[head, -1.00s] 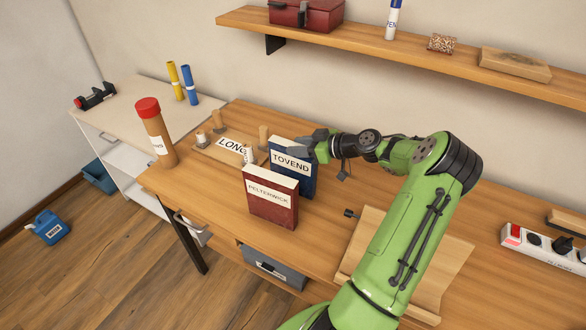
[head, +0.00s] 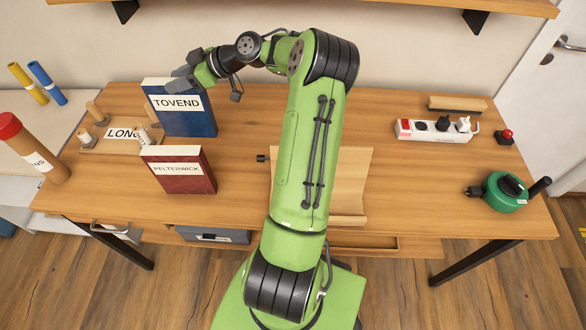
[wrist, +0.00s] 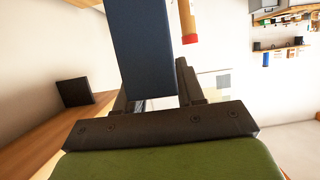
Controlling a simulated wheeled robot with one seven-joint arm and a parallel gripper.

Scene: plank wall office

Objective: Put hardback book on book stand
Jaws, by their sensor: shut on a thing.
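The blue hardback book (head: 184,112), labelled TOVEND, stands upright at the back left of the desk. My gripper (head: 180,84) is shut on its top edge. In the wrist view the blue book (wrist: 145,50) fills the space between my fingers (wrist: 150,98). I cannot tell whether its bottom touches the desk. A red book (head: 180,172), labelled PELTERWICK, stands in front of it, apart from my gripper. The wooden book stand (head: 350,180) is at the desk's middle front.
A wooden rack with pegs and a LONG label (head: 120,135) is left of the books. A red-capped tube (head: 35,148) stands at the far left. A power strip (head: 436,130), a green reel (head: 503,192) and a red button (head: 505,137) are at right.

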